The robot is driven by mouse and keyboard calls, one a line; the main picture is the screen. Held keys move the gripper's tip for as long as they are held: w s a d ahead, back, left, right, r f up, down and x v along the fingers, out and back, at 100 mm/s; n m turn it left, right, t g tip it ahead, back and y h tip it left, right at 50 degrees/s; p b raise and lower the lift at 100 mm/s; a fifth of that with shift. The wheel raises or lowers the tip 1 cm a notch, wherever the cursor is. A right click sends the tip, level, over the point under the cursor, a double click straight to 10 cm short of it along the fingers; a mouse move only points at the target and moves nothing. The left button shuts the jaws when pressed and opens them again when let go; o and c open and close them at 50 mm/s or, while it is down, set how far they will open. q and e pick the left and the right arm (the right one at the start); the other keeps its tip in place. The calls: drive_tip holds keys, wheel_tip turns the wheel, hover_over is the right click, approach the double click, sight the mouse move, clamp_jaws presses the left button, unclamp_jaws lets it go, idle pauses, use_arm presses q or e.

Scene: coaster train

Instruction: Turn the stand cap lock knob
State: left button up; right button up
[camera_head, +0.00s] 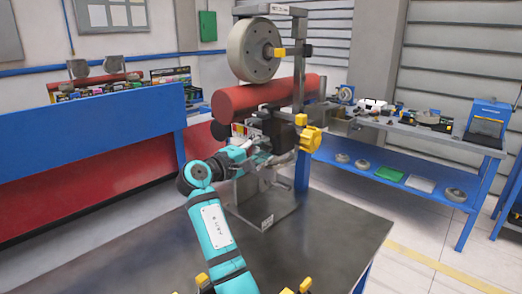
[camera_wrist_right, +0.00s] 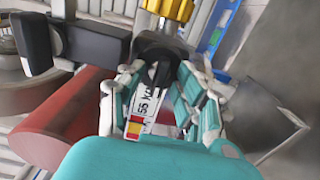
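The stand (camera_head: 298,75) rises from the dark table and carries a grey wheel and a red cylinder (camera_head: 265,95). A yellow lobed knob (camera_head: 312,138) sits on its right side, and a smaller yellow handle (camera_head: 290,51) sits by the wheel. I cannot tell from the pictures which one is the cap lock knob. My right gripper (camera_head: 264,158) is below and left of the lobed knob. In the right wrist view, its fingers (camera_wrist_right: 160,85) are spread on both sides of a black part with a weight label; a yellow knob (camera_wrist_right: 170,8) shows beyond. My left gripper is out of view.
The dark table top (camera_head: 320,235) has free room right of the stand base. A blue bench (camera_head: 430,140) with tools and a lower shelf stands at the back right. A blue and red panel (camera_head: 90,135) is at the left. Yellow parts show at the bottom edge.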

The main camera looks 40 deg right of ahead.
clamp_jaws()
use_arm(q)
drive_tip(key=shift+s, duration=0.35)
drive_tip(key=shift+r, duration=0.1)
